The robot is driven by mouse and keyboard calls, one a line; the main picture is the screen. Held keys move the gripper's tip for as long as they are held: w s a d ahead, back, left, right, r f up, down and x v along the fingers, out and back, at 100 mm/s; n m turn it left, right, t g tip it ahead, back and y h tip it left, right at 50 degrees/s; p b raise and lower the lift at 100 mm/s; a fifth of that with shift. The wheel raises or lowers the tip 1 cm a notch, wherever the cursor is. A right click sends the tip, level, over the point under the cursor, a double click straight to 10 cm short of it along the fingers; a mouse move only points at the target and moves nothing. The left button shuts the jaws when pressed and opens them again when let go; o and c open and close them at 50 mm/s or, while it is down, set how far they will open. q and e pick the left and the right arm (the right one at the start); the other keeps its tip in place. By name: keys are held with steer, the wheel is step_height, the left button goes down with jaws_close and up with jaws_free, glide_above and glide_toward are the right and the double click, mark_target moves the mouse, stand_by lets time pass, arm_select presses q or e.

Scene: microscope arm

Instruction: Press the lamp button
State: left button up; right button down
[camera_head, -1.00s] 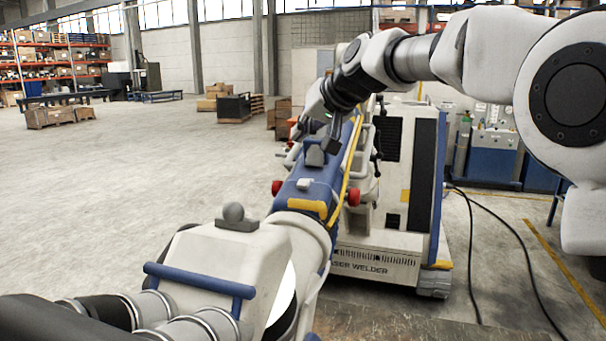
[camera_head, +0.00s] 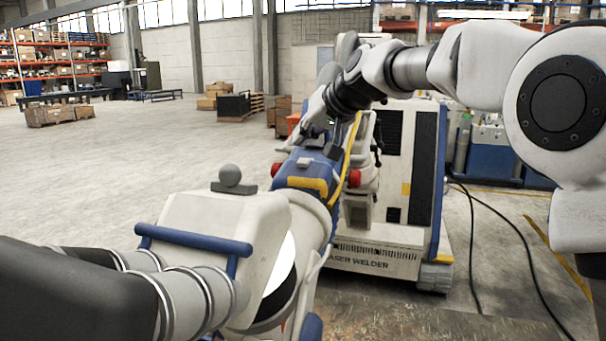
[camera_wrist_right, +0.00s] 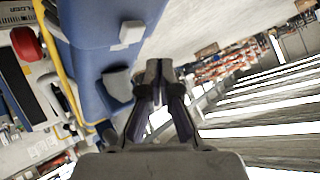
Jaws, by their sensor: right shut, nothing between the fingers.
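The microscope arm has a white head (camera_head: 215,225) at lower left and a blue section (camera_head: 310,178) behind it. On the blue section is a small white raised block (camera_head: 303,163), which also shows in the right wrist view (camera_wrist_right: 131,33). That view also shows a dark grey block (camera_wrist_right: 118,83) just left of my fingertips. I cannot tell which of these is the lamp button. My right gripper (camera_head: 322,138) is shut and empty, over the far end of the blue section. In the wrist view its fingertips (camera_wrist_right: 158,72) look beside the grey block; contact is unclear. My left gripper is not in view.
A white laser welder cabinet (camera_head: 375,255) stands behind. Black cables (camera_head: 500,225) lie on the floor at right. The left floor is open.

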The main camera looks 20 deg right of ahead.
mark_target(305, 162)
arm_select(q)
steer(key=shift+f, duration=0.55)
arm_select(e)
steer(key=shift+w+d+f, duration=0.15)
steer(key=shift+f, duration=0.75)
arm_select(q)
steer(key=shift+b, duration=0.3)
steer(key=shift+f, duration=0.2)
arm_select(e)
steer(key=shift+w+f, duration=0.1)
steer(key=shift+f, duration=0.3)
arm_select(q)
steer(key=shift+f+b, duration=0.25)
steer(key=shift+b, duration=0.2)
arm_select(e)
steer(key=shift+d+f, duration=0.1)
steer(key=shift+f, duration=0.4)
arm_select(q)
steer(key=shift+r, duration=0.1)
arm_select(e)
steer(key=shift+r, duration=0.15)
steer(key=shift+r+p, duration=0.75)
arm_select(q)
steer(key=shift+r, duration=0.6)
